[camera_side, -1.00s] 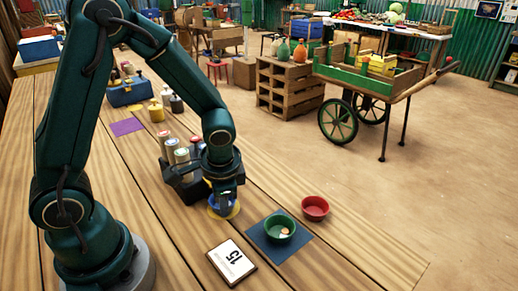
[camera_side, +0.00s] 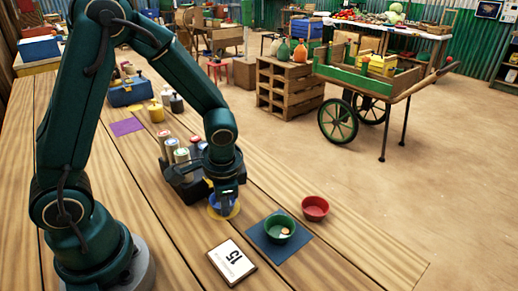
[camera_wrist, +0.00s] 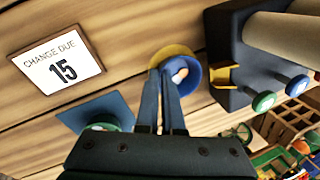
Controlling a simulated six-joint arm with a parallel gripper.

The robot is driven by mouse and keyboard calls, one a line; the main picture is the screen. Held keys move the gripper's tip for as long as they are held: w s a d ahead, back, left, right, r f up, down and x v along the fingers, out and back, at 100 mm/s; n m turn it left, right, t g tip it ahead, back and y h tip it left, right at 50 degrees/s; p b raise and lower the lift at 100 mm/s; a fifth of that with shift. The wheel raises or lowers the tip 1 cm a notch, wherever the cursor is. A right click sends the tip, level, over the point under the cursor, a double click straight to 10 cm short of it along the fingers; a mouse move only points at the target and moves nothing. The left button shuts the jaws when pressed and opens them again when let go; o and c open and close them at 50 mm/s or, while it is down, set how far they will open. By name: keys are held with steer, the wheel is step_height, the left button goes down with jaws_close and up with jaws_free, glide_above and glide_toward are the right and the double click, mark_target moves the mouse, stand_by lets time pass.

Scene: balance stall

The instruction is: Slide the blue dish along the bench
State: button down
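The blue dish (camera_side: 213,205) is on the bench under my gripper, partly hidden by it in the side view. In the wrist view the blue dish (camera_wrist: 192,84) holds a coppery coin and overlaps a yellow round piece (camera_wrist: 162,52); that yellow piece (camera_side: 235,209) also shows beside the dish in the side view. My gripper (camera_side: 224,205) points down at the dish. In the wrist view my gripper's fingertips (camera_wrist: 161,72) are close together at the dish's left rim. I cannot tell whether they are closed on the rim.
A green bowl (camera_side: 279,230) with coins stands on a dark blue mat (camera_side: 297,250). A red bowl (camera_side: 315,208) is beyond it. A "Change due 15" card (camera_side: 232,262) lies nearby. A black rack (camera_side: 190,186) with several capped rolls stands close behind the dish.

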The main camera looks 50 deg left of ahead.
steer(key=shift+w, duration=5.95)
steer(key=c, duration=1)
jaws_free()
steer(key=shift+v, duration=2.55)
